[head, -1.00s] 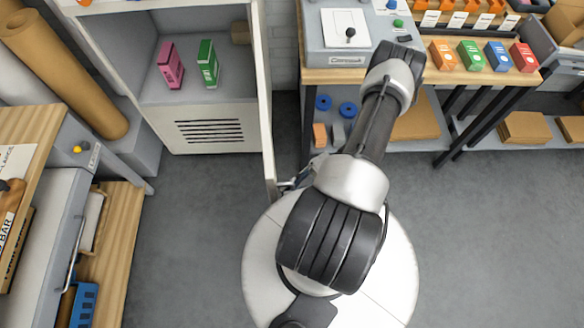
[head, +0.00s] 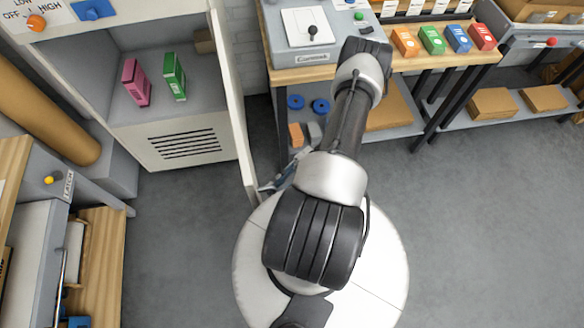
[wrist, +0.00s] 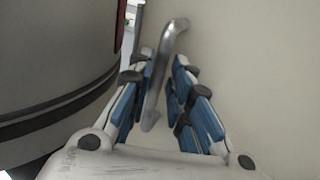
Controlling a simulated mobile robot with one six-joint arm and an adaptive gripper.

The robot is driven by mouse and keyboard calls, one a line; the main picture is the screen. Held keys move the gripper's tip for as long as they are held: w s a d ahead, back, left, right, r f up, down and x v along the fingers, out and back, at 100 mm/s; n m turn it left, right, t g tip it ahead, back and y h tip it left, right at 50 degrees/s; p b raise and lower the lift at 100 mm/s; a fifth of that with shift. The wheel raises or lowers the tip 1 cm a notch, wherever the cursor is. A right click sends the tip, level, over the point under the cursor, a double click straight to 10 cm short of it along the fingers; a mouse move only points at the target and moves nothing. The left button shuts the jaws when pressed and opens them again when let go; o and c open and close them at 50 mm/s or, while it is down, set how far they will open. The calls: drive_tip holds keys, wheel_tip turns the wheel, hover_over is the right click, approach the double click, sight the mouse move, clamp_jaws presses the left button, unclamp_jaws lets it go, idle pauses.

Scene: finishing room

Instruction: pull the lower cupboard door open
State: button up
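The pale cupboard (head: 190,125) stands at the upper left of the head view. Its lower door (head: 232,110) is swung well open, seen nearly edge-on, sticking out toward my base. Inside are a pink box (head: 136,82) and a green box (head: 174,76). My gripper (head: 280,180) is low beside the door's outer face, partly hidden by my arm. In the wrist view, the metal bar handle (wrist: 172,45) on the door face (wrist: 245,70) runs between the blue-padded fingers. The fingers stand apart, with a gap on the right of the handle; contact on the left cannot be told.
A workbench (head: 300,75) with several coloured boxes stands right of the door. At the left are brown rolls (head: 45,120) and a grey cabinet with a wooden shelf (head: 100,260). The grey floor (head: 180,250) between cupboard, cabinet and my base is clear.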

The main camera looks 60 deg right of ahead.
drive_tip(key=v, duration=1)
